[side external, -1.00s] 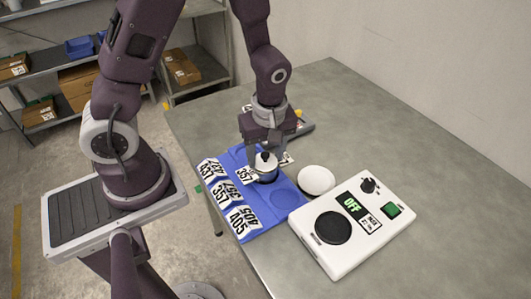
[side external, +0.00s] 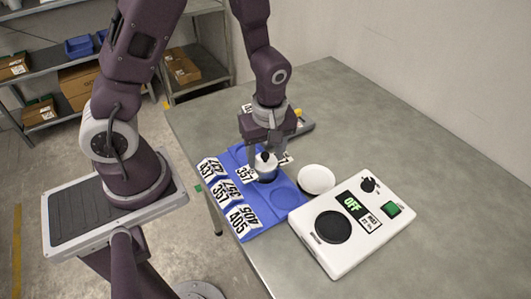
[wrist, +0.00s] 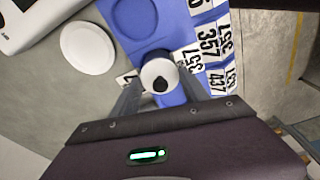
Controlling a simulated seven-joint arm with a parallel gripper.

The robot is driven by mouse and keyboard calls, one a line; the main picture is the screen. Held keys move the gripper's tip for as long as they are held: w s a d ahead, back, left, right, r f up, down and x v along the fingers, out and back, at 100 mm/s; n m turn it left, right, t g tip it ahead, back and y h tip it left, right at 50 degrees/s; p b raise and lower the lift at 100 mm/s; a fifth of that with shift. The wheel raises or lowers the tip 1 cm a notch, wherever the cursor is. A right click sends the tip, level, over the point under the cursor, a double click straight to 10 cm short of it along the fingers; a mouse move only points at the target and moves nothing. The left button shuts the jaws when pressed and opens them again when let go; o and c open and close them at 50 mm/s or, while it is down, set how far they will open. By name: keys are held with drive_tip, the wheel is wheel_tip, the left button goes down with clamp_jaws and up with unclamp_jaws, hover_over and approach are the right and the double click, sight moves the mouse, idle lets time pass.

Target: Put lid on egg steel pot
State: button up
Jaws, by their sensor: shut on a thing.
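A small round pale lid (side external: 262,164) with a black knob is between my gripper's fingers, over the blue mat (side external: 285,198). It also shows in the wrist view (wrist: 151,71), with a finger on each side. My gripper (side external: 265,158) points down and is shut on the lid by its sides. A dark rounded edge shows just under the lid; the pot body is mostly hidden by the lid and fingers. I cannot tell whether the lid touches the pot.
A white round dish (side external: 316,179) stands right of the mat. Number cards (side external: 226,192) line the mat's left side. The table's back right is clear.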

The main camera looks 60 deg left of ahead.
idle(0.3)
drive_tip(key=o, duration=1.4)
drive_tip(key=o, duration=0.5)
drive_tip(key=shift+r, duration=3.5)
clamp_jaws()
drive_tip(key=shift+f, duration=0.3)
